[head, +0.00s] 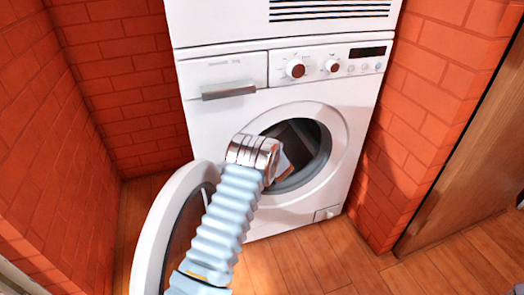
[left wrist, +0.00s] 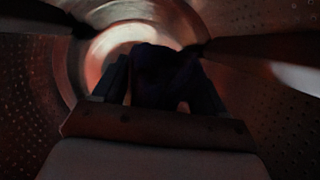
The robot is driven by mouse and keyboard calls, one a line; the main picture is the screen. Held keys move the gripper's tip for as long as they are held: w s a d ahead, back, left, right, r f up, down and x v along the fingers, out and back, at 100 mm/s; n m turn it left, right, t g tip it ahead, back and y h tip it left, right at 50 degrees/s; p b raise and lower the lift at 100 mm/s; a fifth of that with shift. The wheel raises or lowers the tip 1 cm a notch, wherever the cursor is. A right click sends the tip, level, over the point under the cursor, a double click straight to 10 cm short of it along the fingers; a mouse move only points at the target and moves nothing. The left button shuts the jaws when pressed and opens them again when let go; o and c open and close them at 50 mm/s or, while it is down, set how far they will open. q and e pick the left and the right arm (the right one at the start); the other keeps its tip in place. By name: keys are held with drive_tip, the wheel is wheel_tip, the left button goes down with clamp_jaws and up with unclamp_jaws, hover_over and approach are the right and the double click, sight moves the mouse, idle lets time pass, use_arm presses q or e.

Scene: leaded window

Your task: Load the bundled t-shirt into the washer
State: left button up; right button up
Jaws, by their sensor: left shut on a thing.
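The white washer (head: 225,125) stands against the brick wall with its round door (head: 155,235) swung open to the left. My left arm reaches through the door opening, and the gripper end is inside the dark drum (head: 312,142), mostly hidden in the head view. In the left wrist view, the perforated drum wall (left wrist: 285,115) surrounds my left gripper (left wrist: 163,88). The gripper is shut on a dark bundle, the t-shirt (left wrist: 158,70), which is held inside the drum. The picture is dim there, and I cannot tell whether the shirt touches the drum. My right gripper is not in view.
The open door stands close beside my left arm. Brick walls (head: 110,80) flank the washer on both sides. A wooden panel (head: 470,165) is at the right. The wooden floor (head: 310,262) in front of the washer is clear.

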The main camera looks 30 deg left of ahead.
use_arm(q)
drive_tip(key=o, duration=1.2)
drive_tip(key=p+v, duration=0.1)
drive_tip(key=v, duration=1.3)
